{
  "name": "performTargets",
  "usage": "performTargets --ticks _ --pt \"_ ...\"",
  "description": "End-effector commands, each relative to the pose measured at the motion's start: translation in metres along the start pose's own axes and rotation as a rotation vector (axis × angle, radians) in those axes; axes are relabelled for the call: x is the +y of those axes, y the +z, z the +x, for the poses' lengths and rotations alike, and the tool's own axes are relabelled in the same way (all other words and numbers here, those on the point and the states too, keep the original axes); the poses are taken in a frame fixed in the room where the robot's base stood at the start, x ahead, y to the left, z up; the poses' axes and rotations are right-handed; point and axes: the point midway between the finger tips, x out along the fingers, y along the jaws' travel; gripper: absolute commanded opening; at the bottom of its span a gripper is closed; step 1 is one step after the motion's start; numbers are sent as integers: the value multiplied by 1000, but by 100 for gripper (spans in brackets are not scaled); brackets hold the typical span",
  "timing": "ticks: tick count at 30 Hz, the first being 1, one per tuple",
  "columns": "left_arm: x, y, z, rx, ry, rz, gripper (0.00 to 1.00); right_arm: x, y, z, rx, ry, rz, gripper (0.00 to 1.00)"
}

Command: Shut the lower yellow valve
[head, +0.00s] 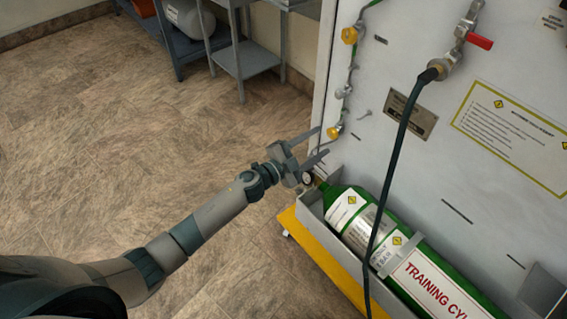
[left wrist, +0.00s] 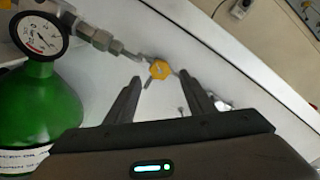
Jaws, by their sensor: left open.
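The lower yellow valve (head: 334,132) sits on the pipe at the left edge of the white panel. In the left wrist view its yellow knob (left wrist: 159,69) shows ahead, between and beyond the two fingers. My left gripper (head: 322,145) is open and empty, its fingers pointing at the panel just below and beside this valve. I see no contact; the exact gap is hard to tell. My right gripper is not in view.
A green training cylinder (head: 373,215) lies in a grey tray below the valve. Its gauge (left wrist: 39,34) is close to the left gripper. A dark hose (head: 394,160) hangs across the panel from a fitting near a red lever (head: 480,41). The floor (head: 110,130) at left is clear.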

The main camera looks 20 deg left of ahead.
Motion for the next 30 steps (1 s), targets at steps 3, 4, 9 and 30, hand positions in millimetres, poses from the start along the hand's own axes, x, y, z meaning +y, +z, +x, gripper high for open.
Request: performTargets --ticks 3,4,9,30 --pt "1 1 -25 -2 3 1 49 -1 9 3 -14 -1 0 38" --pt "1 1 -31 -1 2 1 49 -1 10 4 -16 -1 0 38" --pt "2 2 -66 -2 2 0 49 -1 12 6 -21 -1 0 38" --pt "0 0 -133 0 1 1 49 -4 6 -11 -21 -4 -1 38"
